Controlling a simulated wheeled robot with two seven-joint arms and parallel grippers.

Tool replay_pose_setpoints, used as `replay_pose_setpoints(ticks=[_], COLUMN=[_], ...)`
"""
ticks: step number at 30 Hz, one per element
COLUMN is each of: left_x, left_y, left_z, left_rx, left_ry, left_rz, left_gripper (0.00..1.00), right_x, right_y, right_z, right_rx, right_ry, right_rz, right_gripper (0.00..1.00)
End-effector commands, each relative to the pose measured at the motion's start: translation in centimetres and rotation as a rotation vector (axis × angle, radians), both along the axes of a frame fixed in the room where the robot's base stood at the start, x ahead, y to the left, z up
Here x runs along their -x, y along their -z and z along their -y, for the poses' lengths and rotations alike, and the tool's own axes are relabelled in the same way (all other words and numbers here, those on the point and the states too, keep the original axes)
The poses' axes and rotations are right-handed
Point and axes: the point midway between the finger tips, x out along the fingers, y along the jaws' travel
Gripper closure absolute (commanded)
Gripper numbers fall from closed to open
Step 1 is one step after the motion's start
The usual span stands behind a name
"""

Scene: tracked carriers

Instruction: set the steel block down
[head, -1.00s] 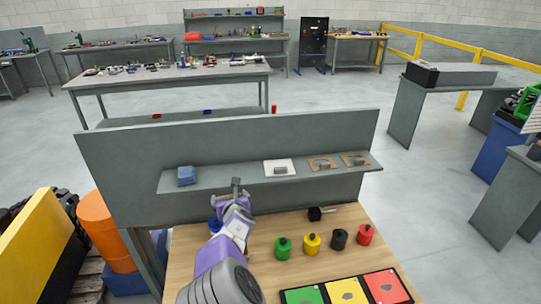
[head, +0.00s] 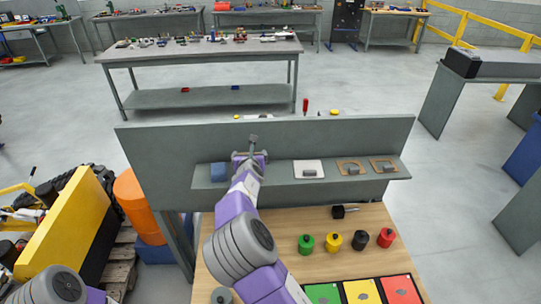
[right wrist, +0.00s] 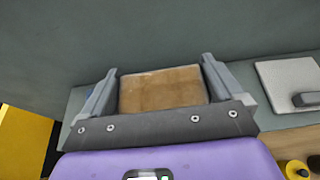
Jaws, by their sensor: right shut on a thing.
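My right gripper (head: 252,149) is at the grey shelf (head: 280,182), between the blue folded item (head: 219,172) and the white pad (head: 308,162). In the right wrist view its jaws (right wrist: 161,88) are shut on a brown-looking block (right wrist: 162,90) that fills the gap between the fingers. Its face does not look like bare steel. Whether its underside touches the shelf is hidden. My left gripper is out of view.
An upright grey panel (head: 300,138) stands behind the shelf. Below, the wooden table (head: 290,222) bears green (head: 305,243), yellow (head: 333,241), black (head: 361,239) and red (head: 386,237) weights, plus coloured cards (head: 362,291). Bare shelf shows between the blue item and white pad.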

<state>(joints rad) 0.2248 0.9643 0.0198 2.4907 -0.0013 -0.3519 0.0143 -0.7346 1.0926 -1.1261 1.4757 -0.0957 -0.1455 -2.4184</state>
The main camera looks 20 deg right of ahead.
Motion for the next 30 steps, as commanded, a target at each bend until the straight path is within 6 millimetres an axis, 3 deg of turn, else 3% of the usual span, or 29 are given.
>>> replay_pose_setpoints(ticks=[3, 18, 30], left_x=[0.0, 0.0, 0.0], left_y=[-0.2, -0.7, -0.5], left_z=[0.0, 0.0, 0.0], left_rx=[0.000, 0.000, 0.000], left_ry=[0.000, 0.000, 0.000], left_rz=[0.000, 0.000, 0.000], left_gripper=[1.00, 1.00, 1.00], right_x=[-0.1, -0.1, -0.1], right_y=[1.7, 6.6, 7.1], right_z=[0.0, 0.0, 0.0], right_rx=[0.002, 0.002, 0.001], right_ry=[-0.001, -0.002, -0.002], right_rz=[0.006, 0.009, 0.011], right_gripper=[0.86, 0.86, 0.86])
